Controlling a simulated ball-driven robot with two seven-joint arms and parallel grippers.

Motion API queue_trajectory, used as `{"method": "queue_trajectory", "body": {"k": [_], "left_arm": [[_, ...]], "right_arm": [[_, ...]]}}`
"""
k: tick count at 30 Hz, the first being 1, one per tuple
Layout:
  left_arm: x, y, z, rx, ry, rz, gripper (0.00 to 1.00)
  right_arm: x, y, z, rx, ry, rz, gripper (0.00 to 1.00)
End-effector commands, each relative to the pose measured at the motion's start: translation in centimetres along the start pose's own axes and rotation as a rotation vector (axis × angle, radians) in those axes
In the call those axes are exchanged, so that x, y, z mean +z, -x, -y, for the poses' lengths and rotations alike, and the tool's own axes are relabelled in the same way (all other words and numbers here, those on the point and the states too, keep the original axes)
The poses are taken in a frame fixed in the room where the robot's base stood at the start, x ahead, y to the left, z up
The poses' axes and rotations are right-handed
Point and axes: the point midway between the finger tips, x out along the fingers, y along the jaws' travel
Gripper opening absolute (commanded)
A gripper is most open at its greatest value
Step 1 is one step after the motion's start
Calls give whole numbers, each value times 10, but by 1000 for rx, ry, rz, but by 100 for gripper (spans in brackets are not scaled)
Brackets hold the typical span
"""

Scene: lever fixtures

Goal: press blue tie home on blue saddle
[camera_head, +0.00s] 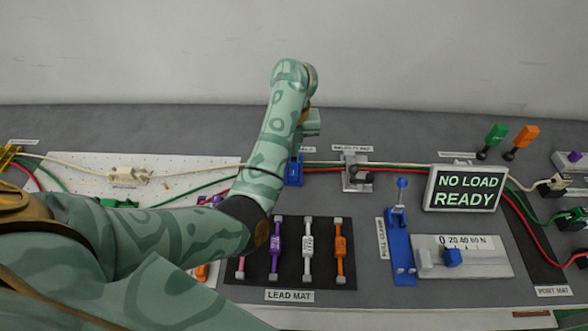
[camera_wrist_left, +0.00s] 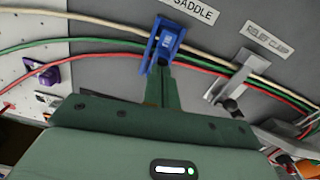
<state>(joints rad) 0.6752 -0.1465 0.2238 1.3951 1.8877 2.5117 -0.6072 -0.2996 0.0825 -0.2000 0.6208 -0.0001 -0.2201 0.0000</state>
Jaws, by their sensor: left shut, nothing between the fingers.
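The blue saddle (camera_head: 294,172) stands on the grey bench behind the lead mat, partly hidden by my left arm. In the left wrist view a blue frame with a lighter blue block (camera_wrist_left: 166,42) stands below the SADDLE label. The block looks like the blue tie, but I cannot tell how far down it sits. Cream, green and red cables run to the saddle from both sides. My left gripper (camera_wrist_left: 160,76) is shut and empty, its fingertips at the near side of the blue parts; contact is unclear. My right gripper is not in view.
The lead mat (camera_head: 260,275) holds several coloured leads in front. A blue pull clamp (camera_head: 402,245) and a display (camera_head: 464,188) reading NO LOAD READY stand to the right. A white pegboard (camera_head: 190,170) lies left.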

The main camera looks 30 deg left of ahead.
Motion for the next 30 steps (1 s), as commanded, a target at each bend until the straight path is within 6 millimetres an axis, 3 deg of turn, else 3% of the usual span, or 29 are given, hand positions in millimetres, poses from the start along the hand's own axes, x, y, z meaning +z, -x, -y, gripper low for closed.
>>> {"method": "queue_trajectory", "body": {"k": [21, 26, 30], "left_arm": [[0, -14, 0, 0, 0, -1, 0], [0, -7, 0, -1, 0, -1, 0], [-1, 10, 0, -3, -1, 1, 0]], "right_arm": [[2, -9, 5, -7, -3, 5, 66], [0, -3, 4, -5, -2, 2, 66], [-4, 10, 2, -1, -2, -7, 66]]}}
